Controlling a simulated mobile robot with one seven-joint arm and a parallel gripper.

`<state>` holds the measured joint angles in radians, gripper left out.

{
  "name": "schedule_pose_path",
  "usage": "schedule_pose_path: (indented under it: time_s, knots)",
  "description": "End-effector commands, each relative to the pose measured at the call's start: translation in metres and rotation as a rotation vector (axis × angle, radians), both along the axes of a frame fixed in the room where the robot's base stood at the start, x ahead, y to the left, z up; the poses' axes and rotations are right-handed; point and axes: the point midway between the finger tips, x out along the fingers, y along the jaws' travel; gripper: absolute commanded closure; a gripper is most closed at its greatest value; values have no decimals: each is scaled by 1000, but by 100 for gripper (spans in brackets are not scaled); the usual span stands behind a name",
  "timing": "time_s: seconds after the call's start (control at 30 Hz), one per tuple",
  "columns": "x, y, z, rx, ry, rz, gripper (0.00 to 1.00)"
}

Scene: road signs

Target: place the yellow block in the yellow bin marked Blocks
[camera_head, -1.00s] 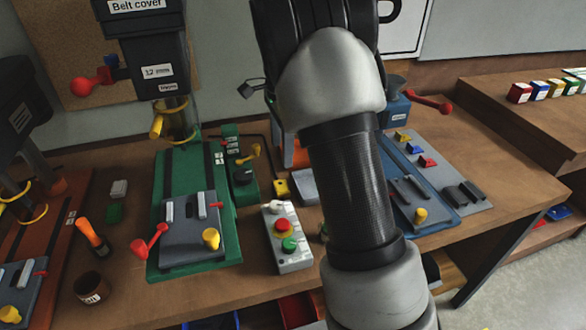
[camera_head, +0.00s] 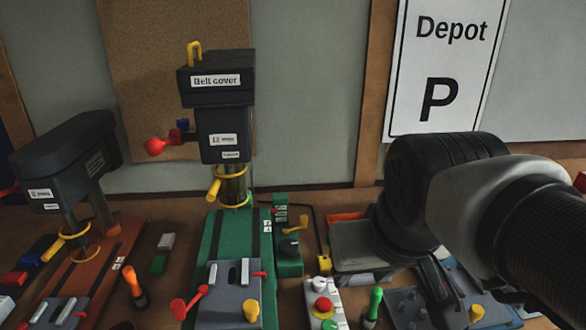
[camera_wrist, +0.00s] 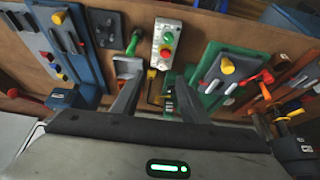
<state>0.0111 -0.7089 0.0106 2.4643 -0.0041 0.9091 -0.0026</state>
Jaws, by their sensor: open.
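My gripper (camera_wrist: 158,77) shows in the wrist view with its two dark fingers apart and nothing between them. It hangs above the workbench (camera_wrist: 140,20), pointing toward the area around a button box and a small yellow fitting. I cannot make out the yellow block in either current view. No yellow bin marked Blocks can be made out either. In the head view my arm fills the right side and hides part of the bench.
A green drill press (camera_head: 215,140) labelled Belt cover stands left of centre, with an orange-brown one (camera_head: 70,170) farther left. A button box (camera_head: 322,300) and a green-handled screwdriver (camera_head: 374,305) are at the front. A Depot sign (camera_head: 440,65) is on the wall.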

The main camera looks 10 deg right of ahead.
Motion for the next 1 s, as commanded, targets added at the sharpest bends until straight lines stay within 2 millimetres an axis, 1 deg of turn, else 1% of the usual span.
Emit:
schedule_pose_path:
  time_s: [0.07,0.17,0.2,0.27,0.3,0.37,0.4,0.5,0.6,0.7,0.8,0.93,1.0]
  knots:
    - [19,-1,0,-13,32,-3,59]
    - [57,-3,0,-31,86,-6,59]
    - [75,-4,-2,-38,110,-6,59]
    - [102,-6,-6,-44,146,-5,59]
    - [121,-7,-11,-46,169,-5,59]
    - [149,-8,-21,-44,204,-3,59]
    - [167,-10,-29,-40,227,-3,59]
    - [208,-14,-53,-28,278,-1,59]
    - [239,-18,-75,-12,317,-1,59]
    - [259,-22,-92,3,342,-2,59]
    - [269,-24,-100,11,353,-2,59]
    - [272,-25,-115,12,360,-3,59]
    - [274,-25,-129,12,360,-3,59]
